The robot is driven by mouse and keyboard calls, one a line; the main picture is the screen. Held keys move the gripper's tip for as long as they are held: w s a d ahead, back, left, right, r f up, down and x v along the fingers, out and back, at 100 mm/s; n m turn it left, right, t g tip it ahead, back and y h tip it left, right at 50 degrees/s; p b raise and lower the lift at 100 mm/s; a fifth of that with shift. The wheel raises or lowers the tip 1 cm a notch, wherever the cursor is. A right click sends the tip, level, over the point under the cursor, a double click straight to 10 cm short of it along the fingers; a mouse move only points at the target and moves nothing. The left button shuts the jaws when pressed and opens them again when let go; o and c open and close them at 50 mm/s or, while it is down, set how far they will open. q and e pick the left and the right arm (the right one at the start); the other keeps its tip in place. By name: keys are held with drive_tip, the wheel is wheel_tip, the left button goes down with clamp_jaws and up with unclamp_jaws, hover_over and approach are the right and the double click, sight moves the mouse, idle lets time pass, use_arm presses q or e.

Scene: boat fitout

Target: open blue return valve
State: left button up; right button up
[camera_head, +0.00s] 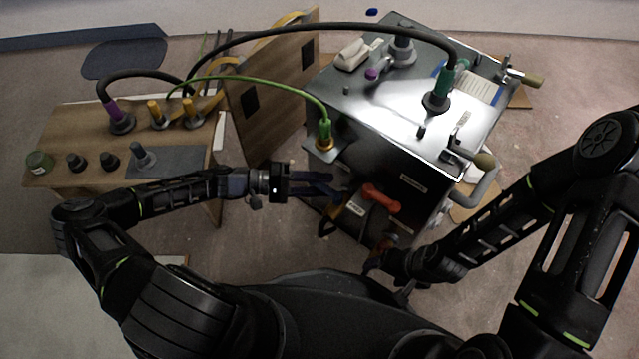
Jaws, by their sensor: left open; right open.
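No blue valve handle shows clearly. A dark bluish shape lies at the fingers of my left gripper (318,184); I cannot tell whether it is a handle or the fingers themselves. This gripper is open, just left of the dark front of the metal-topped box (340,85). A red handle (381,199) sits on that front, to the right of the gripper and apart from it. My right gripper (378,262) is low in front of the box, below the red handle, and open.
A wooden bench (60,125) with dark fittings stands at left, beside an upright wooden panel (270,95). A black hose (300,28) and a green cable (255,82) span from bench to box.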

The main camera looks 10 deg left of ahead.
use_arm(q)
drive_tip(key=shift+c, duration=0.2)
clamp_jaws()
idle(1.1)
